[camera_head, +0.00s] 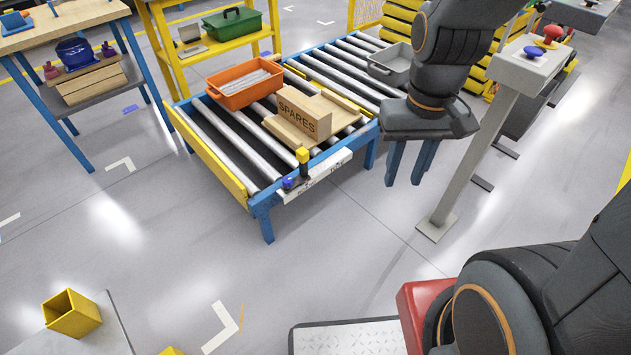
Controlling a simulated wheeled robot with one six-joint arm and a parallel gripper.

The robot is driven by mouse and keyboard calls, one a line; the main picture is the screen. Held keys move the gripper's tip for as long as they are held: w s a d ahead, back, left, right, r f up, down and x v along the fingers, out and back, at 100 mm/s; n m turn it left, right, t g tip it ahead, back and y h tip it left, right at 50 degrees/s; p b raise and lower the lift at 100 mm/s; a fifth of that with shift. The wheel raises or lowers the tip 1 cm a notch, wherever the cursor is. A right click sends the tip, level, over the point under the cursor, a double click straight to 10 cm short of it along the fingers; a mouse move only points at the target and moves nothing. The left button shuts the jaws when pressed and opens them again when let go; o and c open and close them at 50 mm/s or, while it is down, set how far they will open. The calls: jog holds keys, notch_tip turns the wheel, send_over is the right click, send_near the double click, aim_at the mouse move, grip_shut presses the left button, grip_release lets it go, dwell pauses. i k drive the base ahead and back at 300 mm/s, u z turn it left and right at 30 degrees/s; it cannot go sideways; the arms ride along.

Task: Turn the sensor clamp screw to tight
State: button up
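A small sensor post (304,163) with a yellow top stands at the front corner of the roller conveyor. A blue knob (288,183), which looks like the clamp screw, sits just left of its foot. A pale label plate (328,168) with small dark lettering runs along the conveyor's end beside them. The lettering and the knob's turn position are too small to tell. My gripper (404,183) hangs to the right of the conveyor, apart from the knob. Its two blue fingers point down with an empty gap between them.
On the conveyor (235,160) are an orange bin (240,92), a wooden SPARES block (300,112) and a grey bin (390,66). A grey pedestal (470,165) with a red button (552,32) stands right of my gripper. The floor before the conveyor is clear.

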aim_at(287, 181)
jog(key=z, duration=0.8)
jog(key=k, duration=1.1)
jog(key=z, duration=0.85)
jog(key=i, duration=0.9)
jog(key=u, duration=0.55)
jog(key=i, duration=0.85)
jog(key=u, duration=1.4)
jog(key=i, duration=0.45)
jog(key=u, duration=0.4)
